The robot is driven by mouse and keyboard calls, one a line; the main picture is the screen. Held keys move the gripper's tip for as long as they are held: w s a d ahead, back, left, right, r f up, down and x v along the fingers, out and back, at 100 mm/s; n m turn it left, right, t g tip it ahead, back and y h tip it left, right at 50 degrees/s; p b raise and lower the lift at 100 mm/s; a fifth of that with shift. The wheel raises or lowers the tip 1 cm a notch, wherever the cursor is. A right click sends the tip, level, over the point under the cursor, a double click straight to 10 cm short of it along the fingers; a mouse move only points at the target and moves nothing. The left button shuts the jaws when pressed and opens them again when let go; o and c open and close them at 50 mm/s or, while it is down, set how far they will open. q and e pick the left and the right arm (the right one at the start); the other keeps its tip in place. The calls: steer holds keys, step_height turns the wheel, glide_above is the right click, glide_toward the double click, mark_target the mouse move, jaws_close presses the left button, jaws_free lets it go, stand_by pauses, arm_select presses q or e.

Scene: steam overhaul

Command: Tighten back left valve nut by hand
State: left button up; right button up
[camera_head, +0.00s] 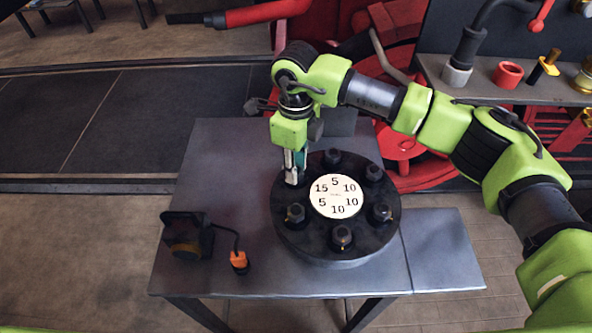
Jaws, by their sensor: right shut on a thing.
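A round black valve cover (300,240) lies on a grey table. It carries a ring of several dark nuts around a white disc (336,197) marked with numbers. My right gripper (294,176) points down at the cover's back left, shut on the back left valve nut. The gripper's fingers mostly hide that nut. The back nut (332,157), front left nut (295,213) and front nut (341,237) show clear of the gripper. My left gripper is not in view.
On the table (200,170), left of the cover, sit a black device (187,236) and an orange-and-black piece (239,262) joined by a cable. Red machinery (405,150) stands behind. A grey shelf at right holds a red ring (508,74) and other parts.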

steer(key=shift+r+m, duration=0.1)
steer(key=shift+m, duration=0.3)
steer(key=o, duration=1.1)
step_height(320, 180, up, 12)
stand_by(0.4)
